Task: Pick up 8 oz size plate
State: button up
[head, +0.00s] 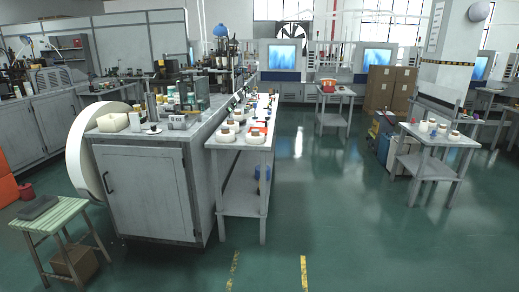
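I cannot single out the 8 oz size plate at this distance. Round cream pieces, such as a disc (226,135), lie on the narrow grey table (240,199) in the middle. More small round pieces, such as one at the right end (454,136), stand on the grey table (431,167) at the right. Any marks on these pieces are too small to read. My gripper is not in view.
A grey cabinet bench (146,185) with tools stands left of the middle table, a large white roll (82,150) beside it. A green slatted stool (50,215) is at the front left. The green floor (340,225) is clear between the middle and right tables.

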aim_at(176, 121)
jog(key=i+j+u, duration=0.1)
jog(key=i+u, duration=0.25)
jog(key=i, duration=0.2)
jog(key=i+l+u, duration=0.1)
jog(key=i+u, duration=0.25)
jog(key=i, duration=0.2)
jog(key=i+l+u, duration=0.35)
jog(key=i, duration=0.25)
jog(key=i+j, duration=0.15)
jog(key=i, duration=0.3)
jog(key=i+j+u, duration=0.1)
jog(key=i, duration=0.35)
jog(key=i+j, duration=0.2)
jog(key=i, duration=0.25)
